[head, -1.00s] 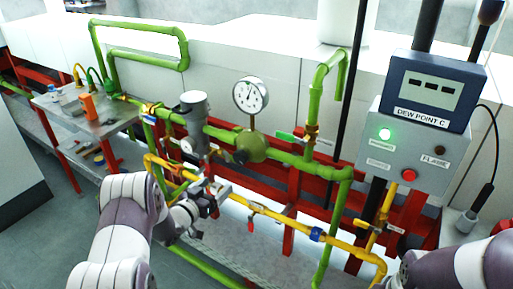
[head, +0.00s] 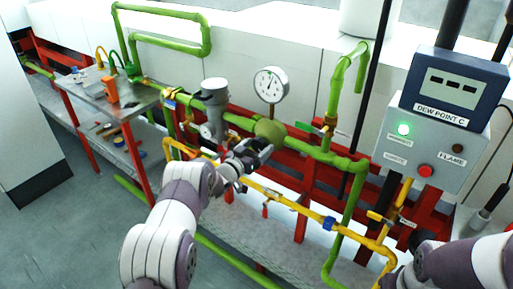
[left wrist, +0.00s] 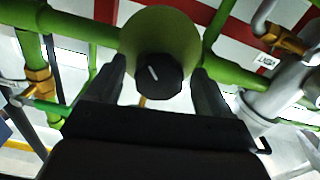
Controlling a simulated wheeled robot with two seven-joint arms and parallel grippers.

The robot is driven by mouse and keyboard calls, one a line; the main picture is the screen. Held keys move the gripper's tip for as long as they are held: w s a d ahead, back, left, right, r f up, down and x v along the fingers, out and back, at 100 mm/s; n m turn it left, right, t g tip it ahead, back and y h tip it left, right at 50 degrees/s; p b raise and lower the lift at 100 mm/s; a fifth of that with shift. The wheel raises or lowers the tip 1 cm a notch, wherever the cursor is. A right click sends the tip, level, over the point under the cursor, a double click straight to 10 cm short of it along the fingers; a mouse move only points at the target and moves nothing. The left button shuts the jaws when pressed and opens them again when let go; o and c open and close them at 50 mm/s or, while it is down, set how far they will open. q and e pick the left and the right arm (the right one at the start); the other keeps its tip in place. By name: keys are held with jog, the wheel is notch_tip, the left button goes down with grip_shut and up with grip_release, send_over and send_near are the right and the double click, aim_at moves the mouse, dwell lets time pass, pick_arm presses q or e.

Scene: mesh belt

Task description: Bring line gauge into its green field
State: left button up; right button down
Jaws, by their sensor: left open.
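The round line gauge (head: 270,85) with a white dial stands on the green pipe in the head view. Its needle and any green field are too small to read. Below it is a round olive-green regulator body (head: 270,131), also seen in the left wrist view (left wrist: 160,27). A black knob (left wrist: 160,82) with a white pointer mark is on its front; the head view does not show it clearly. My left gripper (head: 256,150) is just in front of the regulator. Its open fingers (left wrist: 160,74) are on either side of the knob, with no clear grip on it.
A yellow pipe (head: 285,200) with valves runs below the gripper. A grey cylindrical device (head: 214,98) stands left of the gauge. A grey control box (head: 436,142) with a lit green lamp is on the right. A metal table (head: 128,95) is at left.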

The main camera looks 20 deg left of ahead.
pick_arm(q)
jog(key=c, duration=1)
jog(key=shift+f, duration=0.1)
jog(key=shift+c, duration=0.2)
jog(key=m+b, duration=0.1)
jog(key=b, duration=0.1)
jog(key=m+b, duration=0.3)
jog(key=b, duration=0.2)
jog(key=shift+f+m, duration=0.25)
jog(key=shift+m, duration=0.15)
jog(key=shift+a+r, duration=0.1)
jog(key=shift+r, duration=0.1)
jog(key=shift+r+m, duration=0.15)
jog(key=shift+m, duration=0.15)
jog(key=o, duration=1)
jog(key=shift+o, duration=0.2)
jog(key=shift+s, duration=0.1)
